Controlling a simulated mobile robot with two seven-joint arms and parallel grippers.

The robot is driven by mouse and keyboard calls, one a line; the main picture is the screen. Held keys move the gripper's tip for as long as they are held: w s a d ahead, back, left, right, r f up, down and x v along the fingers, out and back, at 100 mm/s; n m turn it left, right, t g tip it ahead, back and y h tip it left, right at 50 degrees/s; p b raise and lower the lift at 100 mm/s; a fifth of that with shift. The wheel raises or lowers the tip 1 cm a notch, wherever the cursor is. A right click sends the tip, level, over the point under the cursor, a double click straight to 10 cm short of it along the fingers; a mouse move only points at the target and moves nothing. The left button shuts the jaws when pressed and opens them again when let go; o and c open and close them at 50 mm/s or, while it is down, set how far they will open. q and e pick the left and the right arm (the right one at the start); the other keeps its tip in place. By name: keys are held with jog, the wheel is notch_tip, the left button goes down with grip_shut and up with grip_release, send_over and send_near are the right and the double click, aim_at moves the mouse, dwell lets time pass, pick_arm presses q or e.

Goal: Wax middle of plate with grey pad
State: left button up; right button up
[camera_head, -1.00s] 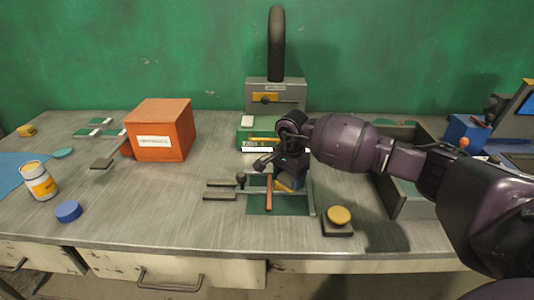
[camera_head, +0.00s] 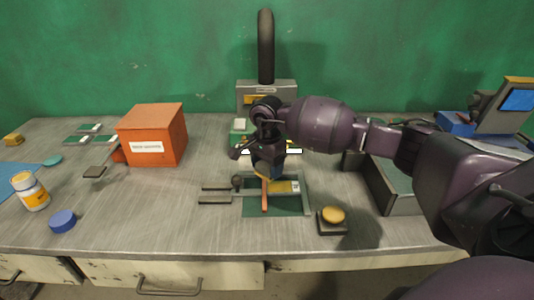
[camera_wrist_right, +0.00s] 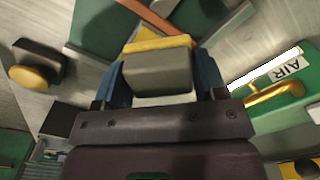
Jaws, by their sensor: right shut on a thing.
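My right gripper (camera_head: 264,174) is above the green plate (camera_head: 257,210), which lies in a grey frame at the middle of the bench. In the right wrist view, its blue fingers (camera_wrist_right: 163,80) are shut on a grey pad (camera_wrist_right: 157,73) with a yellow edge along its far side. The green plate also shows beyond the pad in that view (camera_wrist_right: 95,28). I cannot tell whether the pad touches the plate. An orange-red bar (camera_head: 265,198) crosses the plate. My left gripper is not in view.
A black block with a yellow round top (camera_head: 332,219) stands right of the plate. Grey strips (camera_head: 214,199) lie left of it. An orange box (camera_head: 152,137), a white bottle (camera_head: 30,191) and a blue disc (camera_head: 62,221) are further left. A grey tray (camera_head: 382,196) stands right.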

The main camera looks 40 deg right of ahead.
jog(key=shift+r+p, duration=0.6)
jog(key=shift+r, duration=1.15)
